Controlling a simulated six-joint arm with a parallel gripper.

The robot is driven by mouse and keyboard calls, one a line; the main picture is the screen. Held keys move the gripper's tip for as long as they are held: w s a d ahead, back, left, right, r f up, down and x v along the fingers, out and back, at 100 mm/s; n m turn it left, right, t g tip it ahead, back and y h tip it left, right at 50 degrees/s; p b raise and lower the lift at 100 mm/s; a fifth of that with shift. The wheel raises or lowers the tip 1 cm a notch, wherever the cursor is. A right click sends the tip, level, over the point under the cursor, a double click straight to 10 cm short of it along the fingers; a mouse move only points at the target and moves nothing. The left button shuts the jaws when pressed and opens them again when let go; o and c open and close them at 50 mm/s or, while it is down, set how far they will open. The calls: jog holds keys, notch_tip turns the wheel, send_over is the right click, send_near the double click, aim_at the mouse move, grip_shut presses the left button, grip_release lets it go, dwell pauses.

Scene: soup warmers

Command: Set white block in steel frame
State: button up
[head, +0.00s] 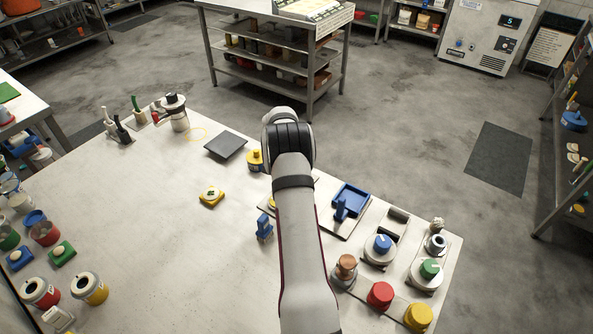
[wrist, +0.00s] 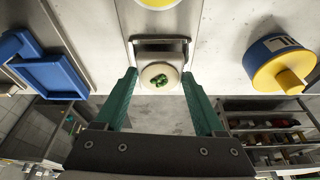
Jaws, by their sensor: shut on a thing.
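In the wrist view, the white block (wrist: 151,72), with a dark green garnish-like mark on its face, sits between the two green fingers of my gripper (wrist: 160,80). My gripper is shut on it. The steel frame (wrist: 160,42) is right beside the block, on a pale metal plate. Its sides reach toward the block, which is at its open edge. I cannot tell how far the block is inside the frame or whether it touches the bottom. In the head view, my arm hides the block, the frame and the fingers.
A blue tray (wrist: 50,75) is left of the frame in the wrist view, and a blue-and-yellow round container (wrist: 280,65) is right. In the head view, a blue tray (head: 351,197) and several knobbed burners stand right of my arm.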

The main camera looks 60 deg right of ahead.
jog(key=shift+f, duration=0.45)
jog(key=o, duration=1.5)
